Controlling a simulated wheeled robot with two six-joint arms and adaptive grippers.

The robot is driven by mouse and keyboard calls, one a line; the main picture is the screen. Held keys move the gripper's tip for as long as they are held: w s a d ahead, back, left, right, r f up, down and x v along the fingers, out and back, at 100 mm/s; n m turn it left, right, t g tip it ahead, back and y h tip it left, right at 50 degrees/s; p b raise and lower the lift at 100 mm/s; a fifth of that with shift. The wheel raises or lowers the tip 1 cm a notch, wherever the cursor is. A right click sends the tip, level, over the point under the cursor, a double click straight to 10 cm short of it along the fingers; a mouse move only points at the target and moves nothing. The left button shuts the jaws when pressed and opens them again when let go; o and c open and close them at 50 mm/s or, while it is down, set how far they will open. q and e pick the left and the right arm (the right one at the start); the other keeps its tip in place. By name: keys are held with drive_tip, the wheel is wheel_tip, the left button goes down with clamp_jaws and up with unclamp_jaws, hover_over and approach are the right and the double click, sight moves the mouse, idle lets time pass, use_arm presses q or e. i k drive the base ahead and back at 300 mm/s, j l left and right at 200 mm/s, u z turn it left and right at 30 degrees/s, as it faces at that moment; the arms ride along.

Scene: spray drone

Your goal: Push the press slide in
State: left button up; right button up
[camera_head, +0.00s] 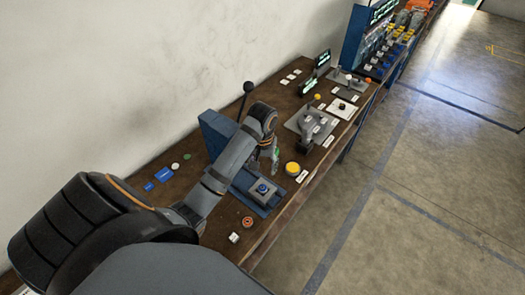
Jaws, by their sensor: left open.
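A blue press stands on the brown workbench. Its upright blue frame (213,133) shows behind my left arm, and a black ball-topped lever (247,89) rises beside it. A grey block with a blue round top (262,190) sits on the blue base plate (246,203), which reaches toward the bench's front edge; this looks like the press slide. My left arm crosses in front of the press and hides its middle. My left gripper (271,150) is open, above the bench beyond the grey block and apart from it.
A yellow round button (292,168) is just right of the gripper. A grey plate with a joystick-like device (312,122) lies farther along the bench. A red-brown round piece (248,222) and a white cube (234,237) are nearer. The floor at right is clear.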

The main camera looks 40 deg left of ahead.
sight(264, 201)
drive_tip(key=k+l, duration=0.8)
